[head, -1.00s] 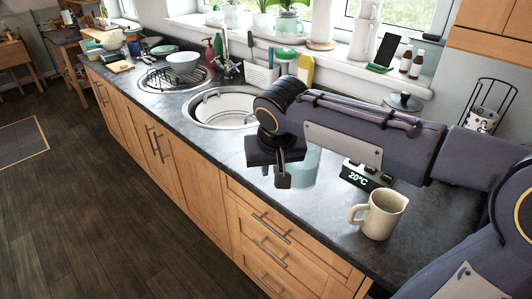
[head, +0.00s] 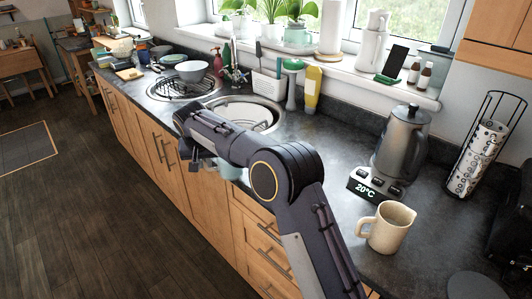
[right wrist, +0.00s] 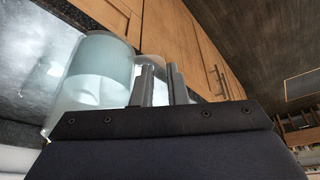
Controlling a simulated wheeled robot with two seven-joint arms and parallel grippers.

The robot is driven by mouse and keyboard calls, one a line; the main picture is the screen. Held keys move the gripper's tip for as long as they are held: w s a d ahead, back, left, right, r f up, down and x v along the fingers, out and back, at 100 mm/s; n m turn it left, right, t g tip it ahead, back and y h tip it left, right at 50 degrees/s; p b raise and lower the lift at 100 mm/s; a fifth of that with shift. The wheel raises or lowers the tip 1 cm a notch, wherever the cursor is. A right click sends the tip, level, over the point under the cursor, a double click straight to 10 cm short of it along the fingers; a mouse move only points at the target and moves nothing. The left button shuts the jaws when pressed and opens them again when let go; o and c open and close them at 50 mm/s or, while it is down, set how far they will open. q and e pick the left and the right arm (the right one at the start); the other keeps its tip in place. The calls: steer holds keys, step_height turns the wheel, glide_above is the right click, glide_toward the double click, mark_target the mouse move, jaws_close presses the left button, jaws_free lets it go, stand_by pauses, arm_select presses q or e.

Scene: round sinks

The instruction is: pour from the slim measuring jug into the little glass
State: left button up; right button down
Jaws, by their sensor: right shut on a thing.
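A pale, translucent blue-green jug (right wrist: 92,85) fills the left of the right wrist view; I take it for the slim measuring jug. My right gripper (right wrist: 162,82) is shut on its handle side. In the head view, my right gripper (head: 197,164) is at the counter's front edge, left of centre. Only a small pale part of the jug (head: 231,172) shows there, behind my arm. Its tilt and contents cannot be told. I cannot make out the little glass in either view. My left gripper is not in view.
A beige jug (head: 388,227) stands on the dark counter, by a 20°C display base (head: 372,187) with a grey kettle (head: 402,142). Two round sinks lie further back; the nearer sink (head: 247,112) is behind my arm. A cup rack (head: 480,150) stands right.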

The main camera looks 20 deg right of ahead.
steer(key=shift+w+a+f, duration=0.2)
steer(key=shift+w+a, duration=0.15)
steer(key=shift+a, duration=0.15)
steer(key=shift+d+r, duration=0.1)
steer(key=shift+r, duration=0.05)
steer(key=shift+d+r+y, duration=0.7)
steer(key=shift+r+y, duration=0.3)
steer(key=shift+y, duration=0.2)
steer(key=shift+d+r+m+y, duration=0.4)
steer(key=shift+d+r+y, duration=0.35)
steer(key=shift+r+y, duration=0.05)
steer(key=shift+s+d+r+m+t+y, duration=0.15)
steer(key=shift+d+r+y, duration=0.25)
steer(key=shift+d+y, duration=0.35)
steer(key=shift+w+d+r+m+t+y, duration=0.1)
steer(key=shift+d+r+y, duration=0.3)
steer(key=shift+d+y, duration=0.25)
steer(key=shift+s+d+r+m+t+y, duration=0.15)
steer(key=shift+d+r+y, duration=0.25)
steer(key=shift+d+y, duration=0.35)
steer(key=shift+y, duration=0.25)
steer(key=shift+d+r+m+y, duration=0.3)
steer(key=shift+d+r+y, duration=0.25)
steer(key=shift+r+y, duration=0.3)
